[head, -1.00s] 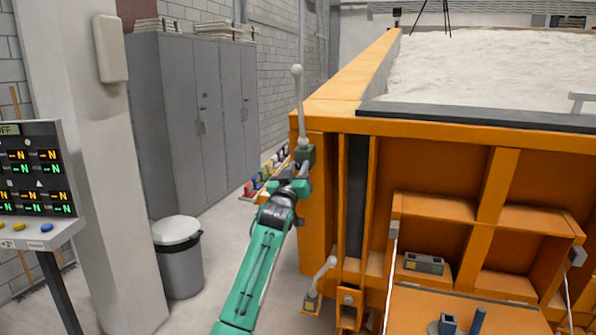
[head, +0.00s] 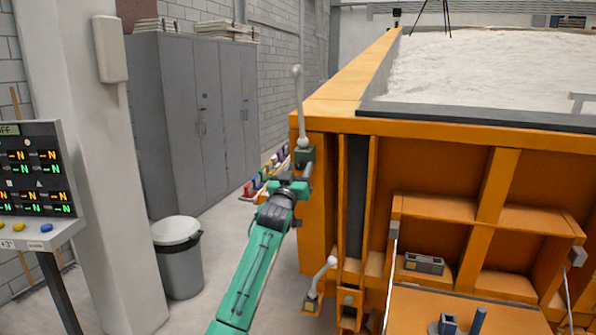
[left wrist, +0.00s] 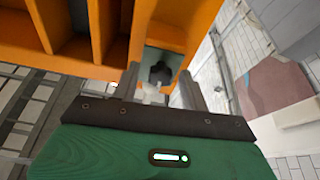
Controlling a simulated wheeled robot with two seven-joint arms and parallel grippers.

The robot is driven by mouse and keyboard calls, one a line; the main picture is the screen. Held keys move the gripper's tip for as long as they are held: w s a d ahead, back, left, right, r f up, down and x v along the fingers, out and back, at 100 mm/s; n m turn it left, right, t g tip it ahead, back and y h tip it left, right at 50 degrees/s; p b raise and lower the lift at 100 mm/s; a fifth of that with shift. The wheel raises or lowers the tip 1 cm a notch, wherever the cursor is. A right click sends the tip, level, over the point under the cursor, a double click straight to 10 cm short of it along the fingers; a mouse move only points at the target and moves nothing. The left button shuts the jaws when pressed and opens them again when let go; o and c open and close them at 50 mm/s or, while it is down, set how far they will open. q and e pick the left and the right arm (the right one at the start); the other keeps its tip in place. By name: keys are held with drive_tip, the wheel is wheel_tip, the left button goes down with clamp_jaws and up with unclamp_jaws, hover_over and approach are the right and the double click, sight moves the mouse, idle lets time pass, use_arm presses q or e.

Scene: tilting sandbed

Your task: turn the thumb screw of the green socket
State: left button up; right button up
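In the left wrist view, the dark thumb screw (left wrist: 160,74) shows in front of the grey-green socket face (left wrist: 168,60), between the two fingers of my left gripper (left wrist: 160,85). The fingers stand apart, and I see no clear contact with the screw. My right gripper is not in view.
The orange sandbed wall (head: 440,127) is close to the right of my left arm. A lower lever with a white knob (head: 331,262) sticks out below. A grey bin (head: 180,265) and a control panel (head: 38,180) stand left. The floor between is clear.

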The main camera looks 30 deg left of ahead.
use_arm(q)
drive_tip(key=shift+s, duration=0.1)
drive_tip(key=b+v, duration=0.4)
drive_tip(key=v, duration=0.9)
drive_tip(key=shift+s, duration=0.35)
drive_tip(key=shift+f, duration=0.15)
